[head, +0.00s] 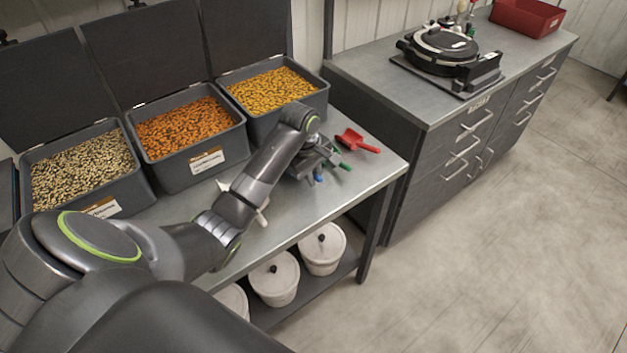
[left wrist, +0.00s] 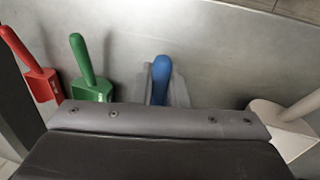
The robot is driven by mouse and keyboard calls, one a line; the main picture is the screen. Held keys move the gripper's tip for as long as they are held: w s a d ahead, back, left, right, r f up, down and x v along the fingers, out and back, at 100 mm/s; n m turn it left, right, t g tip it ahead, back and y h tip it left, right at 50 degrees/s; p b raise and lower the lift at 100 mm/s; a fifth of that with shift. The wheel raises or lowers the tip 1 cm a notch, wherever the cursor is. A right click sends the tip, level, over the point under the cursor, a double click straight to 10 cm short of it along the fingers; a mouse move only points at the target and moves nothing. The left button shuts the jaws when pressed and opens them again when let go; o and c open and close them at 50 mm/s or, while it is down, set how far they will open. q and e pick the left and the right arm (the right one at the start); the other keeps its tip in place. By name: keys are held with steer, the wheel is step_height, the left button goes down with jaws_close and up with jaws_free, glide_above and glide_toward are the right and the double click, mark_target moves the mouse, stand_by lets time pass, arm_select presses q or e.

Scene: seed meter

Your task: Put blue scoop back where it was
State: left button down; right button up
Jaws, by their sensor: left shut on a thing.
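The blue scoop shows by its handle (left wrist: 161,78) in the left wrist view, upright between the fingers of my left gripper (left wrist: 163,88). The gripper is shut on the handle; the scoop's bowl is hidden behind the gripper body. In the head view, my left gripper (head: 316,163) is low over the metal bench, and a bit of the blue handle (head: 319,178) shows beneath it. I cannot tell whether the scoop touches the bench. My right gripper is not in view.
Bins of seed, one with yellow seed (head: 271,90), line the back. The bench's front edge (head: 340,204) is close.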

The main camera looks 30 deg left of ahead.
arm_select(q)
steer(key=shift+f, duration=1.3)
steer(key=c, duration=1.5)
jaws_free()
steer(key=shift+f, duration=0.1)
steer(key=shift+o, duration=0.2)
step_height(320, 180, up, 12)
steer(key=s+a+p, duration=0.1)
steer(key=s, duration=0.1)
